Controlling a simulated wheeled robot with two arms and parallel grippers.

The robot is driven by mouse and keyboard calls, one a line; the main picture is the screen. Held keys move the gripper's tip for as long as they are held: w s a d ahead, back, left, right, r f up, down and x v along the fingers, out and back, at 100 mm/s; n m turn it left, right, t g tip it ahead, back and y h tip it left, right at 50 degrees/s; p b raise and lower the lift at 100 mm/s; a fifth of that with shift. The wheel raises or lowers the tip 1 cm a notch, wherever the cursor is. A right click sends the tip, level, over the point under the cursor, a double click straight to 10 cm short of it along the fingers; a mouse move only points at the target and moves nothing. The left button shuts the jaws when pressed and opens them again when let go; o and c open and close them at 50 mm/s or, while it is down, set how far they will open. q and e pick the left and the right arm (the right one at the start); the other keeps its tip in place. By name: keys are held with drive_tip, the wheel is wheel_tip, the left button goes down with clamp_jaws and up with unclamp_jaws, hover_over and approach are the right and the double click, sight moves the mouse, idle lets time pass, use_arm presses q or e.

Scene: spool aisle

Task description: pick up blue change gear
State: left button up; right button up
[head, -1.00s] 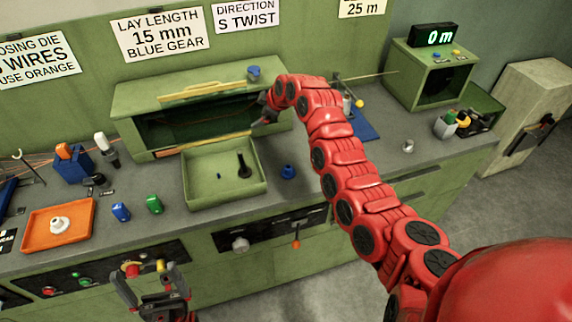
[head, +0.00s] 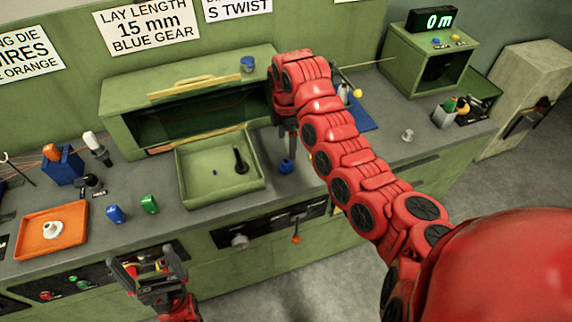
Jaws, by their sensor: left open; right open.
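A small blue piece with a narrow top, which looks like the blue change gear (head: 286,167), sits on the grey bench just right of the green tray. My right gripper (head: 288,146) points down just above it, open; its fingers are small and partly hidden by my red wrist, and I cannot tell whether they touch it. My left gripper (head: 147,262) is open and empty, low in front of the bench's front panel.
Another blue piece (head: 248,64) sits on the green housing (head: 118,95).

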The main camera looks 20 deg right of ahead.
hover_over(286, 161)
drive_tip(key=s, duration=0.1)
wheel_tip(286, 161, down, 5)
drive_tip(key=shift+r+p, duration=0.2)
drive_tip(key=shift+p, duration=0.15)
drive_tip(key=shift+f+p, duration=0.3)
drive_tip(key=shift+p, duration=0.15)
wheel_tip(286, 161, down, 4)
drive_tip(key=shift+a+f+p, duration=0.1)
drive_tip(key=shift+f+p, duration=0.1)
drive_tip(key=shift+p, duration=0.8)
drive_tip(key=shift+w+f, duration=0.1)
drive_tip(key=shift+f, duration=0.1)
clamp_jaws()
